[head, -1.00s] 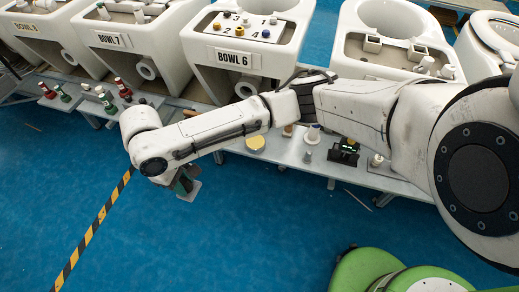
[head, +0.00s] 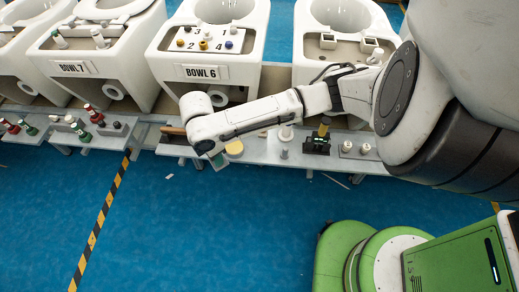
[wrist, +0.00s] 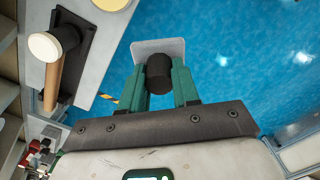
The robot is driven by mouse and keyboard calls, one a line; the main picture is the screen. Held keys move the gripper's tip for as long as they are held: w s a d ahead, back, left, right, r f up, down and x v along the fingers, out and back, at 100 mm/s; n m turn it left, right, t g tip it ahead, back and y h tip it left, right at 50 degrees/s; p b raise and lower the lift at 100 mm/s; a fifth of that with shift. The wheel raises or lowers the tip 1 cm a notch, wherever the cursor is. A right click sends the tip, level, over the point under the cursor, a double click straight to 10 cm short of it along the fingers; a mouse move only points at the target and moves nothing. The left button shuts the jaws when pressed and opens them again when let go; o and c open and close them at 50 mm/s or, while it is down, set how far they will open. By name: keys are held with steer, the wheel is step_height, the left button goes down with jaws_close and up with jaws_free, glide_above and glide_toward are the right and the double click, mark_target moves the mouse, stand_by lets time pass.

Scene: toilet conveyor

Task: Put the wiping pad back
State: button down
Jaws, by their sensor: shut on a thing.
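The wiping pad (wrist: 168,47) is a flat light-grey plate with a black round grip (wrist: 158,76). In the wrist view my gripper (wrist: 159,88) has its green fingers on either side of the grip, shut on it. The plate extends beyond the fingertips, with blue floor around it. In the head view my gripper (head: 212,158) hangs at the front edge of the grey shelf (head: 262,153) below Bowl 6. The pad is mostly hidden there by my wrist. I cannot pick out the pad's own resting place.
A wood-handled tool (wrist: 53,86) lies on a dark holder, left of my gripper in the wrist view. A round yellow disc (head: 235,148) and a black device (head: 317,143) are on the shelf.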

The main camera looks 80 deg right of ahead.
steer(key=s+d+r+n+y+p, duration=0.1)
steer(key=s+d+r+n+p, duration=0.15)
steer(key=s+n+p, duration=0.7)
steer(key=s+d+r+n+p, duration=0.2)
steer(key=s+d+n+p, duration=0.2)
steer(key=s+n, duration=0.9)
steer(key=w+d+f+m+b, duration=0.1)
steer(key=w+f, duration=0.2)
steer(key=w+d+f+m+b, duration=0.1)
steer(key=w+d+f, duration=0.1)
steer(key=w+f, duration=0.1)
steer(key=w+d+f+m, duration=0.1)
steer(key=w+f, duration=0.2)
steer(key=shift+w+d+f+b, duration=0.2)
steer(key=shift+w+f+b, duration=0.1)
steer(key=shift+f+b, duration=0.1)
steer(key=shift+w+f, duration=0.2)
steer(key=shift+f, duration=0.05)
steer(key=shift+w+d+f+b, duration=0.15)
steer(key=shift+f+b, duration=0.75)
steer(key=shift+f, duration=0.65)
steer(key=shift+f, duration=0.15)
steer(key=c, duration=0.8)
jaws_free()
